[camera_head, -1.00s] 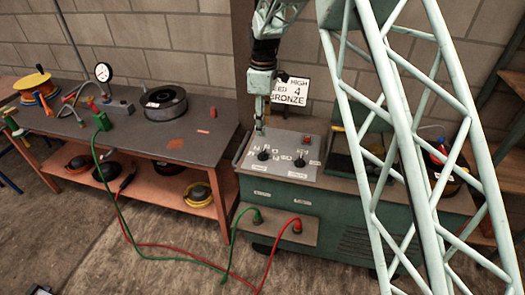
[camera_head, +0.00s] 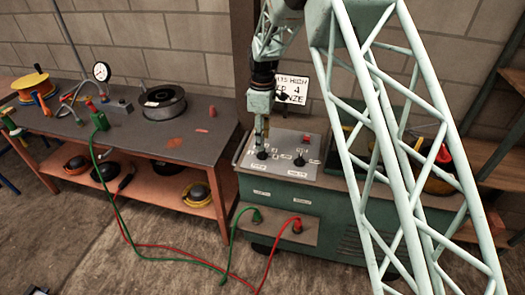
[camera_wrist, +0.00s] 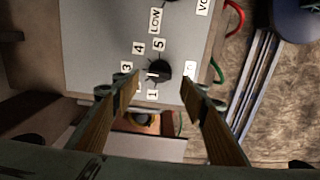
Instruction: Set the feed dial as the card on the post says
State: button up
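The card (camera_head: 291,89) on the post is partly hidden by my arm; "HIGH", a "4" and "NZE" are legible now. The feed dial (camera_wrist: 162,70) is a black knob on the grey panel (camera_wrist: 95,40), ringed by labels 1, 3, 4 and 5; it also shows at the panel's left in the head view (camera_head: 263,155). Its white mark points left in the wrist view, roughly towards the side below 3. My gripper (camera_wrist: 160,82) is open, with one finger on either side of the dial and no clear contact. It is above the dial in the head view (camera_head: 261,143).
A second dial (camera_head: 300,161) sits right of the feed dial, with a LOW label (camera_wrist: 155,20) beside it in the wrist view. A red button (camera_head: 306,138) is behind it. Green and red cables (camera_head: 258,216) plug in below. A workbench (camera_head: 205,150) stands left.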

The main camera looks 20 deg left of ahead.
aim_at(262, 153)
jog(key=shift+f+b, duration=0.4)
jog(key=shift+f, duration=2.5)
jog(key=c, duration=0.9)
jog(key=shift+m, duration=0.5)
jog(key=m+p, duration=0.1)
jog(key=m, duration=0.2)
jog(key=shift+r, duration=0.1)
jog(key=shift+m+p, duration=0.55)
jog(key=shift+m, duration=1.25)
